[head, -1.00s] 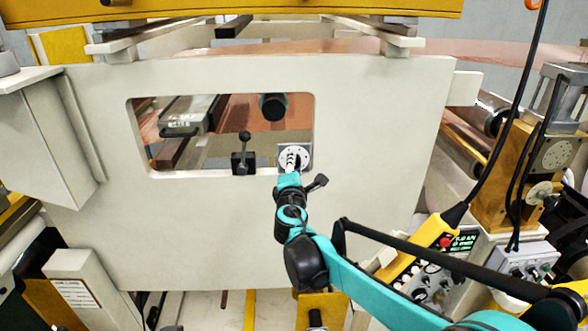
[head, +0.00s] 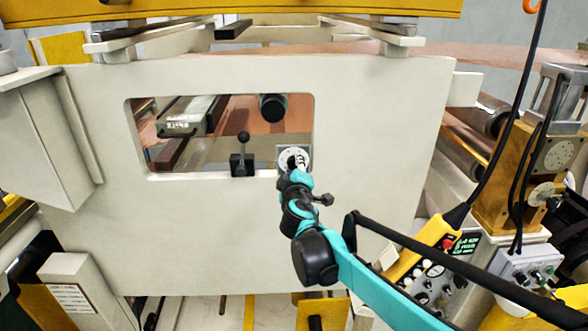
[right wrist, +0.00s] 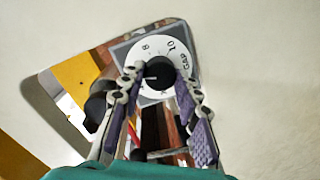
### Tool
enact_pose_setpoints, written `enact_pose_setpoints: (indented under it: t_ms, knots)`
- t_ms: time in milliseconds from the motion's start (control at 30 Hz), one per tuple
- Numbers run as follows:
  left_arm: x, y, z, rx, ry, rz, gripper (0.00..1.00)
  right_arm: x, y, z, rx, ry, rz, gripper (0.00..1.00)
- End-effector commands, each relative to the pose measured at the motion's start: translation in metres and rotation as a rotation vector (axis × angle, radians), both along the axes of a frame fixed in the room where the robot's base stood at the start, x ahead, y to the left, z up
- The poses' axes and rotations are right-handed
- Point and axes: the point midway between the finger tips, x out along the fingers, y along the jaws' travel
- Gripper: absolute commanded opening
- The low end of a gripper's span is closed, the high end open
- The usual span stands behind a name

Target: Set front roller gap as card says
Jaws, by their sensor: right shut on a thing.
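The gap dial (head: 301,153) is a small white round scale on a grey plate, at the lower right corner of the window in the pale machine panel. My left gripper is not in view.
A black lever (head: 242,150) stands on the window's lower edge, left of the dial. A yellow pendant (head: 428,243) with a red button hangs on a black cable at the right. A display and knobs are beside it. The panel's face is clear below the window.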

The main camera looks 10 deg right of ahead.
Motion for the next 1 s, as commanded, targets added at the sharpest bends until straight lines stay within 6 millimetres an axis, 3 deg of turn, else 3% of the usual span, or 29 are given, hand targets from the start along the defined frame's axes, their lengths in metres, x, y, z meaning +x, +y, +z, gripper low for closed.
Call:
enact_pose_setpoints:
  t_ms: [333, 800, 833, 900, 1000]
  knots:
    - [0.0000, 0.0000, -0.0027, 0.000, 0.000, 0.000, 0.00, -0.0008, -0.0013, -0.0018, 0.109, -0.002, -0.003, 0.03]
    - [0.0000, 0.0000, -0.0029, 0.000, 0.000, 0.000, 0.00, -0.0009, -0.0012, -0.0022, 0.120, -0.003, -0.003, 0.03]
    - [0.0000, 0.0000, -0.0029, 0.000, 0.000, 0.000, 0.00, -0.0009, -0.0012, -0.0022, 0.120, -0.002, -0.004, 0.40]
    - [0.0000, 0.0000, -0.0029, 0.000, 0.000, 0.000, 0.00, -0.0009, -0.0010, -0.0020, 0.120, -0.003, -0.003, 0.54]
    - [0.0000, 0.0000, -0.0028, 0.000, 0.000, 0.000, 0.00, -0.0006, -0.0009, -0.0016, 0.119, -0.003, -0.002, 0.54]
